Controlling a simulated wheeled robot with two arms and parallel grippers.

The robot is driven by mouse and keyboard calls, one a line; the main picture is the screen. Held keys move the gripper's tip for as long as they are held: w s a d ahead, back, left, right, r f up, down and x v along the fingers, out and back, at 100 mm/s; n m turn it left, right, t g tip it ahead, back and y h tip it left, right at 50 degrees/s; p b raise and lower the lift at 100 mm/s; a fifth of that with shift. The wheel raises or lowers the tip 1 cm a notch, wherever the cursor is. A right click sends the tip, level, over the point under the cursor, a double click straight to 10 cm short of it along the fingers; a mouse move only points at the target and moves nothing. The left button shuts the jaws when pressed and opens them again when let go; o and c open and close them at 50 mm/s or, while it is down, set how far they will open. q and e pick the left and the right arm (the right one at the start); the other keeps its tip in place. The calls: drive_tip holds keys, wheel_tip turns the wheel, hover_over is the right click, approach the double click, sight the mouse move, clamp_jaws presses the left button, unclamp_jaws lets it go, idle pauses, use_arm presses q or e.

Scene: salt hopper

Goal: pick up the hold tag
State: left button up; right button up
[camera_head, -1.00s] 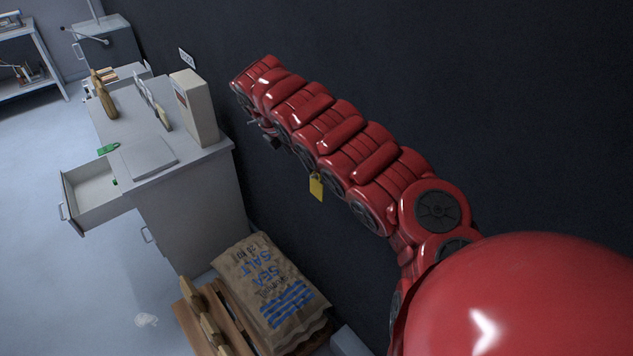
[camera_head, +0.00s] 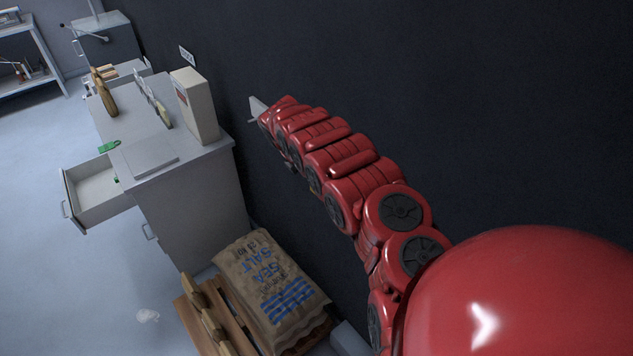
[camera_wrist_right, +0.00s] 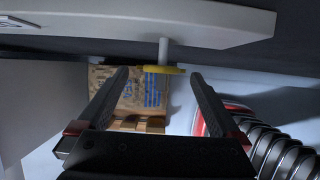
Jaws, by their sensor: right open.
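The hold tag appears to be the thin yellow piece (camera_wrist_right: 160,69) in the right wrist view, seen nearly edge-on at the lower end of a short pale peg (camera_wrist_right: 163,50). My right gripper (camera_wrist_right: 160,74) is open, and its two dark fingers reach toward the yellow piece, one on each side in the picture. I cannot tell whether they touch it. In the head view my red right arm covers the place where the tag hung, and the gripper's fingers cannot be made out there. My left gripper is in neither view.
A light grey panel (camera_wrist_right: 140,20) lies across the top of the wrist view, close to the peg. In the head view a grey cabinet (camera_head: 195,205) with an open drawer (camera_head: 95,190) stands left of my arm. A sea salt sack (camera_head: 268,285) lies below, and a dark wall (camera_head: 480,110) stands behind.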

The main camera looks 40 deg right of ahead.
drive_tip(key=shift+p+x, duration=0.6)
drive_tip(key=shift+x, duration=1.2)
drive_tip(key=shift+d, duration=0.15)
drive_tip(key=c, duration=1.2)
drive_tip(key=shift+c, duration=0.2)
